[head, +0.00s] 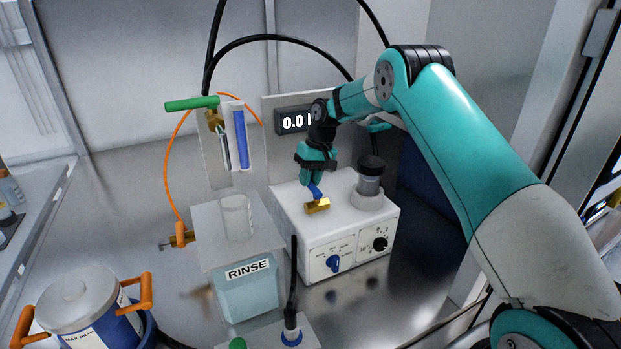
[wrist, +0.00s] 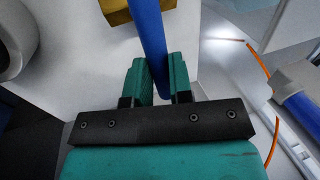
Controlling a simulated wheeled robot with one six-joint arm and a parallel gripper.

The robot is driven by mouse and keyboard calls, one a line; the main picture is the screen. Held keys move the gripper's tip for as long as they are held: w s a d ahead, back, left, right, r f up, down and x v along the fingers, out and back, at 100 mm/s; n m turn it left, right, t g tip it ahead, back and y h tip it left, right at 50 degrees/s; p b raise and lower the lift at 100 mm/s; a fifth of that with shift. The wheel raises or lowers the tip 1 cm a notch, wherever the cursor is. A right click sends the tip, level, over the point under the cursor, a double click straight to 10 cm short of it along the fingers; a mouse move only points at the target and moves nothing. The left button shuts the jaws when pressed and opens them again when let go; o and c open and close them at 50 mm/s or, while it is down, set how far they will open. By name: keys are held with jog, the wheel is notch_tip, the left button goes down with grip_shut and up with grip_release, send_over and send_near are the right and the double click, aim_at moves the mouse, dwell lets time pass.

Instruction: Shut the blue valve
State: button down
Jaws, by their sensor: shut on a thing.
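The blue valve has a brass body (head: 317,206) on top of the white box and a blue lever handle (head: 315,190). In the wrist view the blue handle (wrist: 149,40) runs down from the brass body (wrist: 117,11) to between my fingers. My gripper (head: 316,179) reaches down from above and is shut on the blue handle. In the wrist view my gripper (wrist: 157,80) has one teal finger on each side of the handle.
On the white box (head: 290,212) a dark-capped jar (head: 370,180) stands right of the valve. A RINSE tank (head: 245,290) with a clear beaker (head: 236,217) stands to the left. A green-handled valve (head: 192,103) and an orange tube (head: 167,170) are behind it. A blue-and-white pot (head: 85,310) is front left.

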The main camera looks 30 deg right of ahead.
jog(key=shift+r, duration=0.1)
jog(key=c, duration=1)
grip_release()
jog(key=shift+w+d+r, duration=0.1)
jog(key=shift+d+r, duration=0.05)
jog(key=shift+r, duration=0.2)
jog(key=shift+p+v, duration=3.25)
jog(key=shift+v, duration=5.05)
